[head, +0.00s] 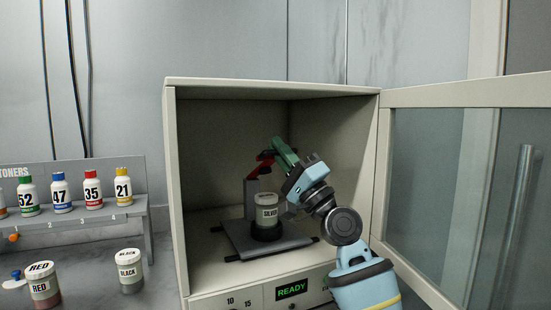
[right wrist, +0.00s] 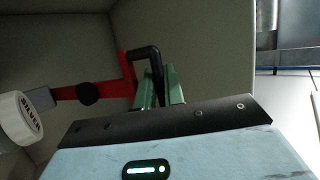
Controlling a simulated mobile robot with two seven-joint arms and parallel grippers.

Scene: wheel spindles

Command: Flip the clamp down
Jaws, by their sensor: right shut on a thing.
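The clamp is a red arm (head: 265,157) on a dark post inside the cabinet, above a silver-labelled jar (head: 267,210). In the right wrist view the red arm (right wrist: 112,90) carries a bent black handle (right wrist: 143,53) and a dark round knob, and reaches toward the jar lid (right wrist: 15,120) at the left. My right gripper (head: 277,147) has green fingers and reaches into the cabinet from the right. In the right wrist view the gripper (right wrist: 158,82) is shut on the black handle, which runs down between the fingers. My left gripper is not in view.
The cabinet (head: 270,85) has its glass door (head: 430,180) swung open at the right. A lit READY display (head: 292,289) is on its front. A toner rack (head: 90,215) with several bottles stands at the left. Red (head: 42,287) and black (head: 130,275) jars stand before it.

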